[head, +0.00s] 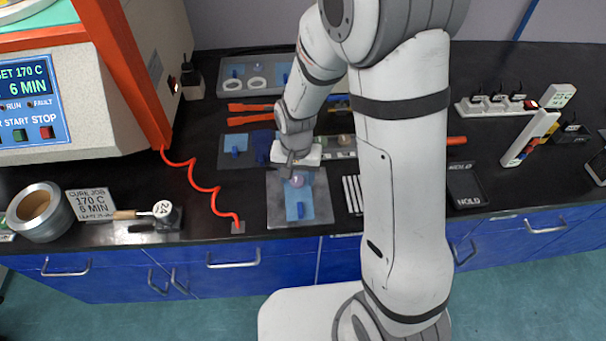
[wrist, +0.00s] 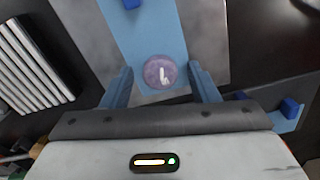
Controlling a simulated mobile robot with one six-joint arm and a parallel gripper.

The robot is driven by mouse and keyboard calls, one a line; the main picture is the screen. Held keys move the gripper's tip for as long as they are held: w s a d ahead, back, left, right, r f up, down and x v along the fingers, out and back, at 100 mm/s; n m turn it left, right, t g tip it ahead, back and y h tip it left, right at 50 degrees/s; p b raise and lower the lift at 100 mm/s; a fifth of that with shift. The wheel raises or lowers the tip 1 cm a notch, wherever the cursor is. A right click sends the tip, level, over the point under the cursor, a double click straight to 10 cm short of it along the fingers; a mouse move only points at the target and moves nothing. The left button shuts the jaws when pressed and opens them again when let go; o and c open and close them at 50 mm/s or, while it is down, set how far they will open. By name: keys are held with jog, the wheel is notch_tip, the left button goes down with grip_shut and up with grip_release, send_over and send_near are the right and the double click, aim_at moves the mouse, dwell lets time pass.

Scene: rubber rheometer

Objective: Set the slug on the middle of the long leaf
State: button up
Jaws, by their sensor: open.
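The slug (wrist: 160,71) is a round purple disc with a pale mark on top. It lies on the long blue leaf (wrist: 148,35), between my fingertips in the wrist view, and also shows in the head view (head: 297,181). The leaf, seen in the head view (head: 295,213) too, rests on a grey plate (head: 325,205) and bears a small dark blue tab (head: 301,210). My gripper (wrist: 160,68) is open, with a finger on each side of the slug and visible gaps. In the head view my gripper (head: 290,166) is over the plate's far end.
A striped block (head: 353,194) stands right of the plate. A coiled orange cord (head: 205,188) and the rheometer (head: 100,75) are on the left. Orange-handled tools (head: 249,107) and a tray with rings (head: 234,85) lie behind.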

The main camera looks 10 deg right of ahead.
aim_at(297, 180)
notch_tip(297, 180, up, 12)
jog(key=s+d+r+n+t, duration=0.2)
jog(key=s+d+r, duration=0.6)
jog(key=s+d, duration=0.3)
jog(key=shift+s+d+r+n+t, duration=0.25)
jog(key=shift+s+d+n+t, duration=0.05)
jog(key=shift+s, duration=0.9)
